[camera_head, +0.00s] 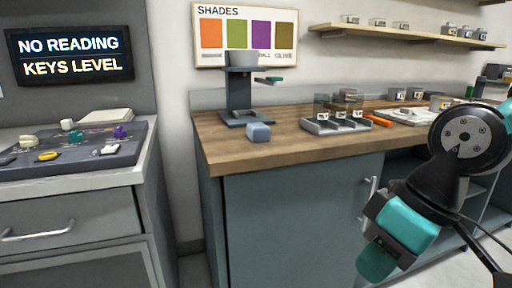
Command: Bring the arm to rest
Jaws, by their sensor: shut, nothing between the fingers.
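My arm (438,185), black with teal parts, comes in from the right edge. It hangs folded in front of the right end of the bench and the open shelving. Its lower teal part (377,263) hangs over the floor, well clear of the bench front. I make out no gripper fingers in this view. Nothing is seen held by the arm.
A wooden bench (285,150) carries a grey stand (239,95), a blue-grey block (258,132) and a rack of jars (337,125). A grey counter (150,160) at left holds a panel (75,165) with small coloured pieces. The screen (70,55) reads "NO READING KEYS LEVEL".

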